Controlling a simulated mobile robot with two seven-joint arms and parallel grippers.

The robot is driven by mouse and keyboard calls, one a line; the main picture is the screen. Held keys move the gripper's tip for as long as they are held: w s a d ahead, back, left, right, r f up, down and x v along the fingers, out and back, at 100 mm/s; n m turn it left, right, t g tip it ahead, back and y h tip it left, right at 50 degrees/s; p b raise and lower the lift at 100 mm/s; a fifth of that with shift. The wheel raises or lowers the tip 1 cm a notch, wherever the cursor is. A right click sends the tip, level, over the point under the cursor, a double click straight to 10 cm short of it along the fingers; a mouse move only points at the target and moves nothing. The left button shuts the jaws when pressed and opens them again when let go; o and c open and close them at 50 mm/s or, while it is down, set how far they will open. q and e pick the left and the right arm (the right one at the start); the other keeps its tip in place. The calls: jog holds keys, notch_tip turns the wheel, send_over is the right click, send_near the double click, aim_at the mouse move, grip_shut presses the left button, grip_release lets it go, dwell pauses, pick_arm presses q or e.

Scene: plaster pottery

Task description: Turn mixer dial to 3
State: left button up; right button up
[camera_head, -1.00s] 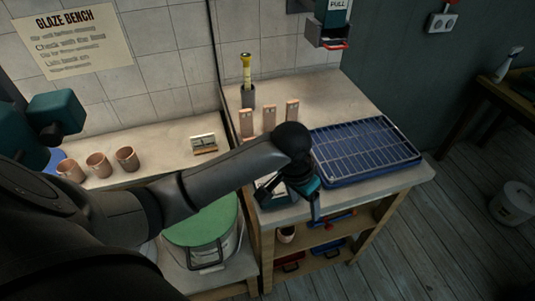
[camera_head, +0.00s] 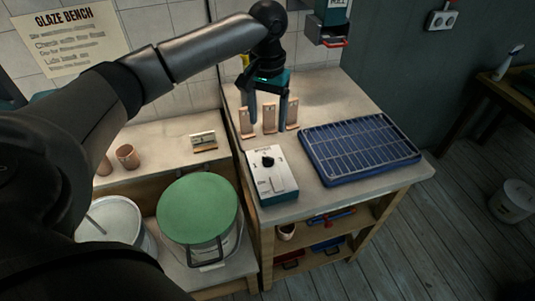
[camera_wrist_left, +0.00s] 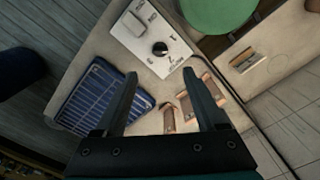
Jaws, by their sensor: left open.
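The mixer control box (camera_head: 284,183) is a white-topped box at the front left of the right-hand bench. Its black dial (camera_head: 268,161) sits near the box's back end. In the left wrist view the dial (camera_wrist_left: 160,48) lies beyond the fingertips, and the box (camera_wrist_left: 130,32) carries printed marks too small to read surely. My left gripper (camera_head: 268,122) is open and empty, pointing down above the bench, behind the dial and apart from it. It also shows in the left wrist view (camera_wrist_left: 161,76). My right gripper is not in view.
A blue tray with a wire rack (camera_head: 360,150) lies right of the box. Several upright clay test tiles (camera_head: 269,118) stand behind it, near my left fingers. A green-lidded bucket (camera_head: 198,208) stands lower left. A small card (camera_head: 204,141) stands on the left bench.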

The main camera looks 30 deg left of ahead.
aim_at(267, 158)
pick_arm(q)
notch_tip(267, 158, down, 13)
jog(key=shift+r+b, duration=0.15)
jog(key=shift+b, duration=0.7)
grip_shut()
